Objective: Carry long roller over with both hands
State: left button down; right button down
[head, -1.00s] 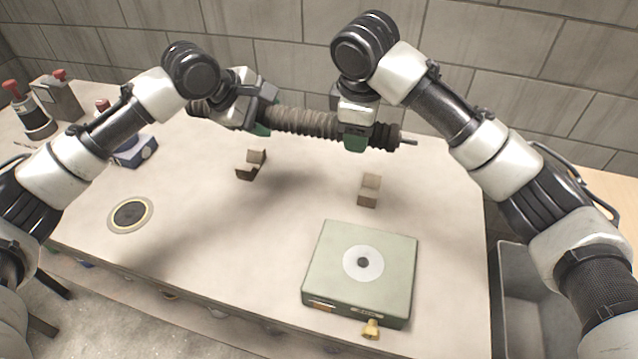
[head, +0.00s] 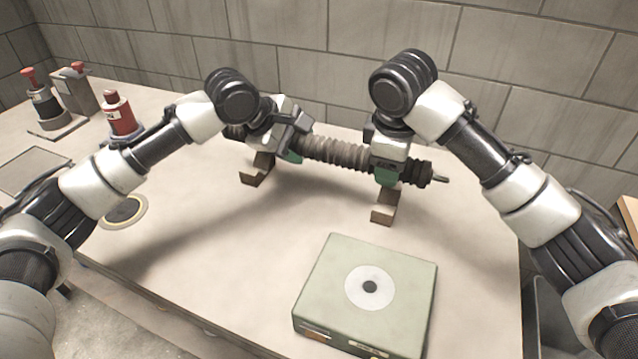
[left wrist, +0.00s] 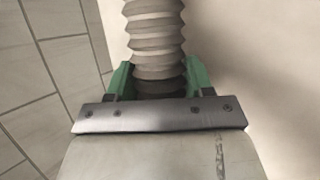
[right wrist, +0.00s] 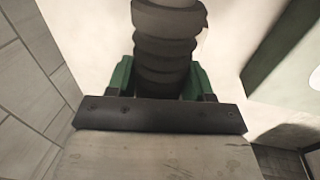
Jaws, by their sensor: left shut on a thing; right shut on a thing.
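The long roller (head: 338,152) is a ribbed grey-brown tube with dark ends and a metal pin at its right end. It is held up sideways in the head view, slightly lower on the right. My left gripper (head: 292,155) is shut on it near its left end, and my right gripper (head: 387,175) is shut on it near its right end. Green fingers flank the tube in the left wrist view (left wrist: 158,85) and in the right wrist view (right wrist: 165,85). Two small brown support blocks stand below, the left block (head: 254,177) and the right block (head: 383,211). Whether the roller touches them is unclear.
A pale green box (head: 330,275) with a white disc stands at the table's front. A dark round pad (head: 124,209) lies at the left. A red bottle (head: 119,116) and red-topped devices (head: 42,108) stand at the back left.

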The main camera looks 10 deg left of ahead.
aim_at(308, 184)
pick_arm(q)
jog(key=shift+d, duration=0.1)
